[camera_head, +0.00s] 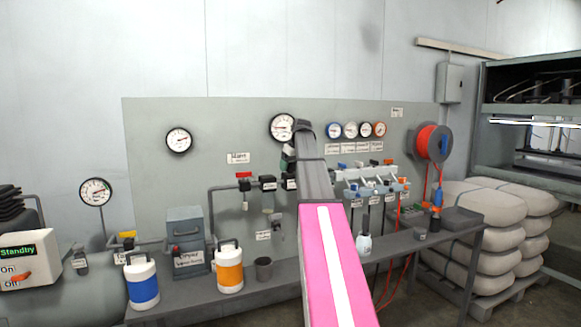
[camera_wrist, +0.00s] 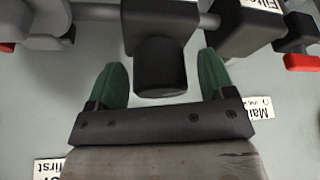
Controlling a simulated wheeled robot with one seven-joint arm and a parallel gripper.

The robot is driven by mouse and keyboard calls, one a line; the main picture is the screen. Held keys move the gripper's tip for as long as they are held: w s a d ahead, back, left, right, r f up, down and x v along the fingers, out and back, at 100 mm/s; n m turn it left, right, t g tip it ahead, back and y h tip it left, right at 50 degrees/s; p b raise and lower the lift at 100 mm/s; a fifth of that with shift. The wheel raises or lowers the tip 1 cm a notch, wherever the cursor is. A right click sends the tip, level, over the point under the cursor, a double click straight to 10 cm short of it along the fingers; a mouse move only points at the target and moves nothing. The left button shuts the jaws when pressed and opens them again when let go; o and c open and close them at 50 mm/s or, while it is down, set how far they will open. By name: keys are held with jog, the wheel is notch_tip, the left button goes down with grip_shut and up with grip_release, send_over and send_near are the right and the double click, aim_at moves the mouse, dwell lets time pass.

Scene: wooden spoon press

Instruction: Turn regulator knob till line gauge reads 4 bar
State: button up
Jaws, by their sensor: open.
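A dark round knob (camera_wrist: 160,68) hangs under a dark block on the pipe in the wrist view. My gripper (camera_wrist: 163,70) is open, with one green finger on each side of the knob. Gaps show between the fingers and the knob in this view. In the head view my gripper (camera_head: 289,158) is at the panel, and my arm hides the knob. A large white gauge (camera_head: 281,128) is just above my gripper, its right edge against my arm. Its needle is too small to read, and I cannot tell for sure that it is the line gauge.
Red-handled valves (camera_wrist: 297,61) and pipe fittings flank the knob. Several small gauges (camera_head: 349,130) and a hose reel (camera_head: 433,143) are to the right on the panel (camera_head: 150,112). Below, a bench (camera_head: 262,294) holds a blue jug (camera_head: 142,284) and an orange jug (camera_head: 229,268).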

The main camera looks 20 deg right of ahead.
jog(key=shift+f, duration=0.1)
jog(key=c, duration=0.9)
jog(key=m+h, duration=0.1)
jog(key=m, duration=0.2)
jog(key=m+h, duration=0.1)
jog(key=m, duration=0.2)
jog(key=shift+m+h, duration=0.3)
jog(key=m+h, duration=0.1)
jog(key=m, duration=0.2)
jog(key=m+g+h, duration=0.1)
jog(key=m, duration=0.2)
jog(key=shift+m, duration=0.4)
jog(key=o, duration=0.9)
